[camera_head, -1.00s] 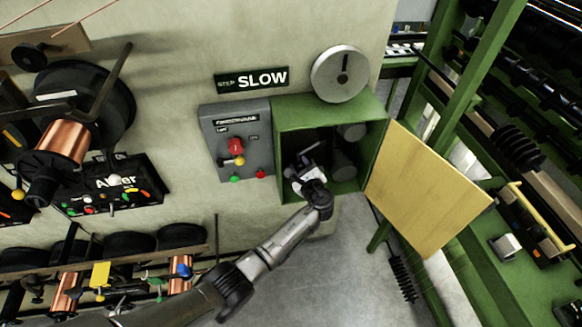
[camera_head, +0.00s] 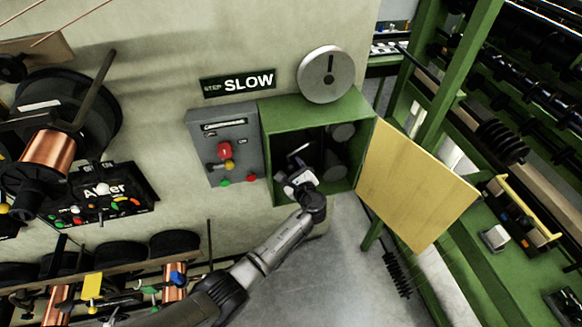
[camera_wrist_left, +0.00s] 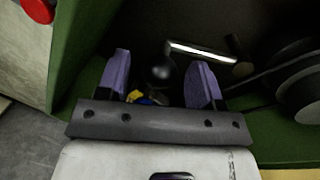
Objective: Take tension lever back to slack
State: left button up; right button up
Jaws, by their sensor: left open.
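The open green box (camera_head: 315,104) on the wall has a dark inside, where my left gripper (camera_head: 288,160) reaches in. In the left wrist view my left gripper (camera_wrist_left: 162,72) is open, its two purple fingers apart. A dark round knob (camera_wrist_left: 160,73) shows between the fingers, with a bright metal bar (camera_wrist_left: 202,52) beyond it. These look like the tension lever, but I cannot tell for certain. Whether the fingers touch the knob is unclear. A small yellow part (camera_wrist_left: 140,97) shows low between the fingers. My right gripper is not in view.
The box's yellow door (camera_head: 415,188) stands open on the right. A grey control panel (camera_head: 226,133) with a red knob (camera_head: 224,151) is just left of the box. Dark pulleys (camera_wrist_left: 303,85) sit inside the box at right. A green machine frame (camera_head: 455,95) stands at right.

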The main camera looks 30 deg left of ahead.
pick_arm(q)
jog(key=p+v, duration=0.1)
jog(key=v, duration=1.2)
